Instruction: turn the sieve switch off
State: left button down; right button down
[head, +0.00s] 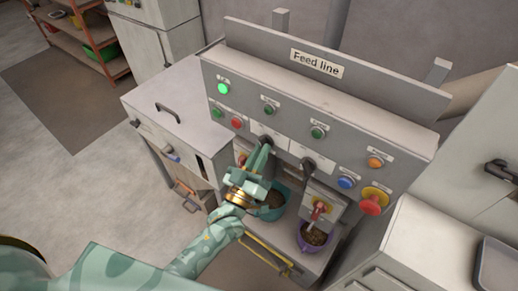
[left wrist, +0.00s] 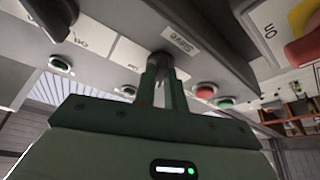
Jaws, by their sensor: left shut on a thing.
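The feed line panel (head: 325,112) is a grey box with lamps, buttons and switches. My left gripper (head: 264,152) is up against its front and shut on the dark sieve switch (left wrist: 160,60). The white label beside that switch reads "Sieve" in the left wrist view, turned over. My gripper fingers (left wrist: 163,85) stand one on each side of the knob and hide part of it. Which way the knob is turned is hard to tell. My right gripper is not in view.
A second black switch (head: 308,164) sits just right of my gripper. A lit green lamp (head: 222,88) and a red button (head: 236,123) are to the left. A large red knob (head: 372,202) is at right. A purple bucket (head: 313,238) and a teal bucket (head: 273,205) stand below.

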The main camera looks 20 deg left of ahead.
pick_arm(q)
jog(key=shift+n+y+p, duration=0.3)
jog(key=shift+n+y, duration=0.3)
jog(key=shift+n, duration=0.2)
jog(key=c, duration=1.5)
grip_release()
jog(key=shift+o, duration=0.2)
jog(key=b+v, duration=0.3)
jog(key=v, duration=1.3)
jog(key=shift+s, duration=0.25)
